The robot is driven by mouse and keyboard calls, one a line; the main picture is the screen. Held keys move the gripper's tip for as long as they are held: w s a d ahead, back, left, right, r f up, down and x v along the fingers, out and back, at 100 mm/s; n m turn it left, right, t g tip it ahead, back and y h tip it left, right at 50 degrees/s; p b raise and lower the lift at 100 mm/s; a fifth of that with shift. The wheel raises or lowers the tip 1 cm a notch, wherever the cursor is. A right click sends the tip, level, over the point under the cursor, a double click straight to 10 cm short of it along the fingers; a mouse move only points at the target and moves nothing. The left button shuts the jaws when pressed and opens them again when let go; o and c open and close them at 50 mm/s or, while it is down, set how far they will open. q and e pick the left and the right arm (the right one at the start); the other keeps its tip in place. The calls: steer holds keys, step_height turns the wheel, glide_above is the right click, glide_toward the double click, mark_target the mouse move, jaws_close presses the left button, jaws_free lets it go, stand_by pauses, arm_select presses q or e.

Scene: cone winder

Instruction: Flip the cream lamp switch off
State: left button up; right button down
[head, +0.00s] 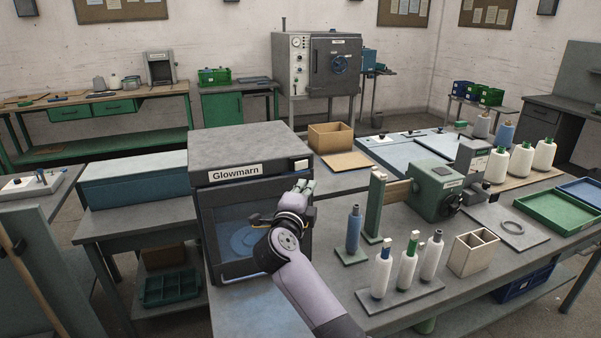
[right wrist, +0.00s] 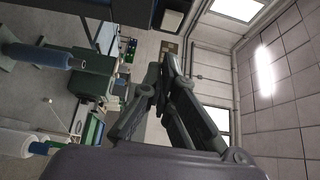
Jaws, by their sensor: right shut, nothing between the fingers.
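The cream lamp switch (head: 300,164) is a small pale rocker in a dark frame. It sits at the upper right of the front of the grey box labelled Glowmarn (head: 236,150). My right gripper (head: 304,184) is shut and empty, just below the switch in the head view. Whether its fingertips touch the box front, I cannot tell. The right wrist view shows the closed fingers (right wrist: 164,66), with a pale patch in a dark frame, likely the switch (right wrist: 172,20), beyond them. My left gripper is not in view.
The Glowmarn box has a dark window lit bluish inside. Right of my arm stand a blue spool (head: 354,232), several white cones, a green winder (head: 434,190) and a wooden divided box (head: 473,253). A blue-grey case (head: 135,182) stands to the left.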

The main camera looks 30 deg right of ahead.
mark_target(305, 167)
steer(key=shift+w+d+p, duration=0.25)
steer(key=shift+w+d, duration=0.2)
steer(key=shift+w, duration=0.55)
steer(key=shift+w+d+p, duration=0.25)
steer(key=shift+w+d, duration=0.15)
steer(key=shift+w, duration=0.65)
steer(key=shift+w+d+p, duration=0.25)
steer(key=shift+w+d, duration=0.2)
steer(key=shift+w, duration=0.55)
steer(key=shift+w, duration=0.1)
